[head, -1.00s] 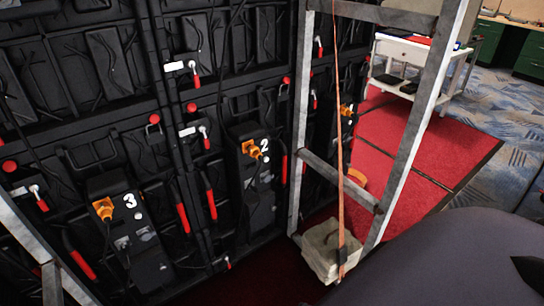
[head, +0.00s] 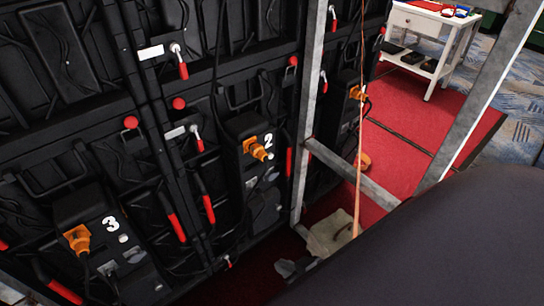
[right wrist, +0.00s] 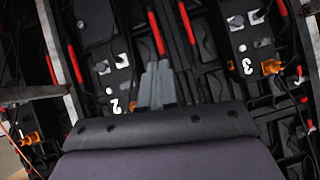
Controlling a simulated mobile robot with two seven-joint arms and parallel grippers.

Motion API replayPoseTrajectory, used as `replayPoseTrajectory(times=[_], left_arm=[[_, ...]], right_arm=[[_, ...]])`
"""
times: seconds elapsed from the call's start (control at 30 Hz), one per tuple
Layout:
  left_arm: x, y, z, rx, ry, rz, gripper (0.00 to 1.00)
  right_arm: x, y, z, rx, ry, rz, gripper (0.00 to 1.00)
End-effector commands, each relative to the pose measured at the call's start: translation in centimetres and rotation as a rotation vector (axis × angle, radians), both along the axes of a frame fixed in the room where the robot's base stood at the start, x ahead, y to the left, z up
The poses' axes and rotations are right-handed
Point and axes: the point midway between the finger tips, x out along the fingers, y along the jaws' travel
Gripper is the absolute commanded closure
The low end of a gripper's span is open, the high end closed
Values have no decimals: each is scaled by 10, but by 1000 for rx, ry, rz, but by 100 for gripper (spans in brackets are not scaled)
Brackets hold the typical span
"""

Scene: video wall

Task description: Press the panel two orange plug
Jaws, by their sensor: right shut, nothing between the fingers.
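The orange plug (head: 258,150) of panel two sits in a black box (head: 262,190) marked with a white 2, in the middle of the head view. In the right wrist view, an orange piece (right wrist: 143,109) beside the upside-down 2 is partly hidden by my gripper. My right gripper (head: 290,268) is shut and empty, low in the head view, below the plug and apart from it in the picture. Its grey fingers (right wrist: 155,85) also show in the right wrist view. My left gripper is in neither view.
Panel three has its own orange plug (head: 77,239) at left, and another orange plug (head: 357,93) sits at right. A metal frame (head: 309,120) stands right of panel two, with an orange strap (head: 361,120). A pale sandbag (head: 330,234) lies at its foot. Red carpet (head: 410,140) is open beyond.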

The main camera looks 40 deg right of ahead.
Motion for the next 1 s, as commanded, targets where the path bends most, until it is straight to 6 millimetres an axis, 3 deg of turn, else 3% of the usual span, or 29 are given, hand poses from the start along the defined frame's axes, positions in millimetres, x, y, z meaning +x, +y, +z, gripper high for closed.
replayPoseTrajectory(times=[0.07,0.37,0.7,1.0], left_arm=[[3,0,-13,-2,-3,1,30],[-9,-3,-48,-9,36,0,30],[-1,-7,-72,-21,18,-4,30],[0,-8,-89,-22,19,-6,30]], right_arm=[[11,-9,-8,98,-6,-63,100],[49,-43,-2,486,-62,-273,100],[85,-89,20,952,-172,-448,100],[101,-127,46,1298,-274,-521,100]])
